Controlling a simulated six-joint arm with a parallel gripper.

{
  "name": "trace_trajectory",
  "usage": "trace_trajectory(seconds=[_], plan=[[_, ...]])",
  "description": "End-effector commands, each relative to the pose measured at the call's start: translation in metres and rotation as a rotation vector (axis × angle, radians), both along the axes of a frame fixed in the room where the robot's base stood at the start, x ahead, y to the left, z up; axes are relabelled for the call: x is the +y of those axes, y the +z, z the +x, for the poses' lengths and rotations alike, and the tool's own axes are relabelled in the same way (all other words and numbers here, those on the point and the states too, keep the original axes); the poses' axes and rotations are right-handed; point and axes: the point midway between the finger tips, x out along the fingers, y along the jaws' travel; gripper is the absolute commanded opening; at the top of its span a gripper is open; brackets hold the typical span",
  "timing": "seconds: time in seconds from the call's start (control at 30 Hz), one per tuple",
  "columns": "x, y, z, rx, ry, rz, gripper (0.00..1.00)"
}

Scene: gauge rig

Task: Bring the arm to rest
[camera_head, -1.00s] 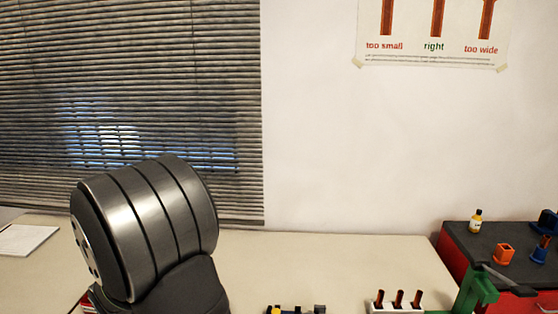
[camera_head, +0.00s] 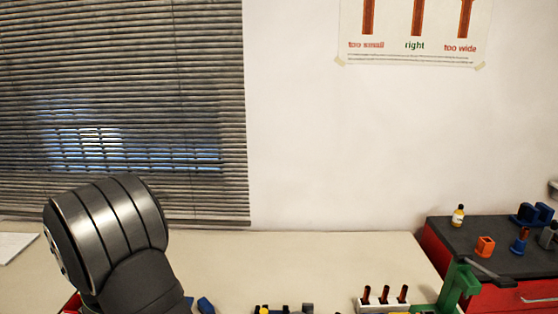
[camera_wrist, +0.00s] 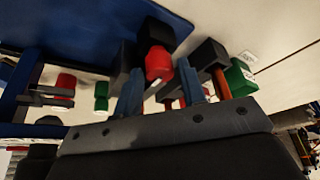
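My gripper (camera_wrist: 160,88) shows in the wrist view with its two blue-grey fingers spread apart. A red cylinder with a dark top (camera_wrist: 158,62) appears in the gap between them; no finger visibly closes on it, and its distance is hard to judge. In the head view my arm's thick grey link fills the lower left, and the gripper itself is out of that picture. The table (camera_head: 300,265) shows behind the arm.
A white block with brown pins (camera_head: 383,304) and a green bracket (camera_head: 460,284) stand at the lower right. A dark-topped red cabinet (camera_head: 500,258) holds a small bottle (camera_head: 458,215), an orange block (camera_head: 485,246) and blue parts. The table's middle is clear.

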Motion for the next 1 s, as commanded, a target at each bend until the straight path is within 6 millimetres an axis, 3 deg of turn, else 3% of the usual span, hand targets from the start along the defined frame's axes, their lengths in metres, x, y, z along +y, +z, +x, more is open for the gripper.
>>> trace_trajectory(seconds=[0.27, 1.0], plan=[[-0.005, 0.02, -0.005, -0.002, 0.001, 0.002, 0.38], [-0.036, 0.125, -0.036, -0.002, 0.001, 0.003, 0.38]])
